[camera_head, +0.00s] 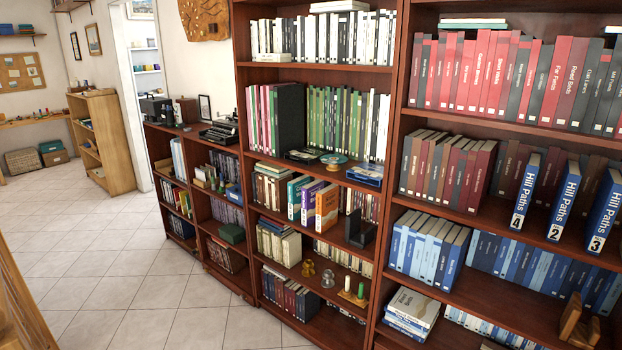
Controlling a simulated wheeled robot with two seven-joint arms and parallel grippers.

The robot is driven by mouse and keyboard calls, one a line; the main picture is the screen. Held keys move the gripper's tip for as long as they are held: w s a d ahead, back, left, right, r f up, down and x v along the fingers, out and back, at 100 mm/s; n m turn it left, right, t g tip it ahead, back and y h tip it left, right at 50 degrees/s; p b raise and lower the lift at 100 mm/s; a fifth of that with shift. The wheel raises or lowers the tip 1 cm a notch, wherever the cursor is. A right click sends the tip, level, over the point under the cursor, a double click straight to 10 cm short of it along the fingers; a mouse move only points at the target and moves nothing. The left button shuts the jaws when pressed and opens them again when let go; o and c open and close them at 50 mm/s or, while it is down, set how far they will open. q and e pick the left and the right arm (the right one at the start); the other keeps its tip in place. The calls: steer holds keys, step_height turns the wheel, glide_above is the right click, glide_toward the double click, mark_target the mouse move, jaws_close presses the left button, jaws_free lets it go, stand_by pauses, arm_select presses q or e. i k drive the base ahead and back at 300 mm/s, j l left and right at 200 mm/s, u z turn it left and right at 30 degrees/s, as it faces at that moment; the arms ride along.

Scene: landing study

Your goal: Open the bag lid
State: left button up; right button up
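I cannot make out a bag or a bag lid in the head camera view. Neither of my grippers is in view, and no part of my arms shows.
Tall dark wooden bookshelves (397,120) full of books fill the middle and right. A lower dark shelf (196,184) with a typewriter (220,132) adjoins them. A light wooden cabinet (104,140) and a wicker basket (22,161) stand far left. The tiled floor (110,262) is clear.

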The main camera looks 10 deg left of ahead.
mark_target(146, 105)
steer(key=i+u, duration=0.4)
steer(key=i, duration=0.15)
steer(key=i+l+u, duration=0.15)
steer(key=i+u, duration=0.3)
steer(key=i+l+u, duration=0.4)
steer(key=i, duration=0.15)
steer(key=i+j+u, duration=0.25)
steer(key=i, duration=0.65)
steer(key=i+l+u, duration=0.15)
steer(key=i+u, duration=0.15)
steer(key=i, duration=0.55)
steer(key=i+j+z, duration=0.15)
steer(key=i+z, duration=0.15)
steer(key=i, duration=0.15)
steer(key=i+j+z, duration=0.25)
steer(key=i, duration=0.2)
steer(key=i+j+z, duration=0.45)
steer(key=i+j, duration=0.25)
steer(key=i+j+z, duration=0.15)
steer(key=i+j, duration=0.25)
steer(key=j, duration=0.15)
